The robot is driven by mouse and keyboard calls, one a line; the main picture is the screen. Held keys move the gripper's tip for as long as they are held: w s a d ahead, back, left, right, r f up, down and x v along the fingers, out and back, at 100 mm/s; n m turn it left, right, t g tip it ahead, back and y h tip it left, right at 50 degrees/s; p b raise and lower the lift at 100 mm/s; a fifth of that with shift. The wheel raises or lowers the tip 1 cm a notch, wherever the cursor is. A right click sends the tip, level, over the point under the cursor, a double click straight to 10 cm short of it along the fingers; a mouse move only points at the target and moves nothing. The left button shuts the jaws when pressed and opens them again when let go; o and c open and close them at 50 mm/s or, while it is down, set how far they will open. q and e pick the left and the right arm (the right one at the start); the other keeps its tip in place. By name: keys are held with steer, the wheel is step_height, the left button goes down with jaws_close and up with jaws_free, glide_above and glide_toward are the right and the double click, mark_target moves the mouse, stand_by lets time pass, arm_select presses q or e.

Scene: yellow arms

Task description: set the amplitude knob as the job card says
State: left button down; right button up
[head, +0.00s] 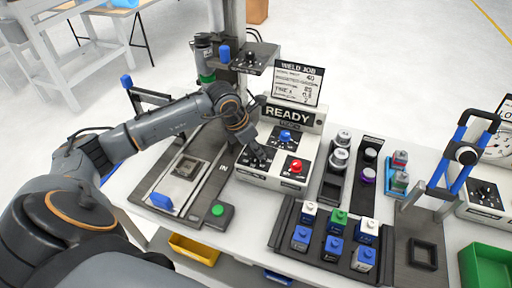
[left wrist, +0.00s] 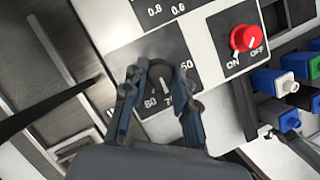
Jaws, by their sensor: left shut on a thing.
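The amplitude knob (left wrist: 163,78) is a dark knob on a grey dial plate, with numbers around it that seem to include 50, 60 and 70. A light mark on it points toward the bottom of the picture, near the 70. My left gripper (left wrist: 160,95) is shut on the knob, its fingers on either side. In the head view my left gripper (head: 258,158) is at the lower left of the welder's control panel (head: 262,182) and hides most of the knob. The job card (head: 298,82), headed WELD JOB, stands above the READY display (head: 290,115); its small lines are hard to read. My right gripper is not in view.
A blue knob (head: 285,135) and a red ON/OFF knob (head: 295,166) sit close by on the panel. A fixture with a rail (head: 185,165) is to the left, a green button (head: 217,210) in front. A tray of colored blocks (head: 285,222) is at front right.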

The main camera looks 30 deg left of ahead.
arm_select(q)
steer(key=m+b, duration=0.1)
steer(key=b, duration=0.1)
steer(key=m+b, duration=0.1)
steer(key=m, duration=0.1)
steer(key=shift+w+a+f+g+h+b, duration=0.1)
steer(key=shift+f+g+h+b, duration=0.05)
steer(key=shift+g+h+b, duration=0.2)
steer(key=m+h+b, duration=0.1)
steer(key=m+b, duration=0.1)
steer(key=shift+m+g, duration=0.35)
steer(key=shift+m, duration=0.05)
steer(key=shift+m+g+b, duration=0.4)
steer(key=shift+m+b, duration=0.3)
steer(key=shift+m, duration=0.2)
steer(key=shift+r, duration=0.2)
steer(key=c, duration=1)
jaws_free()
steer(key=shift+c, duration=0.2)
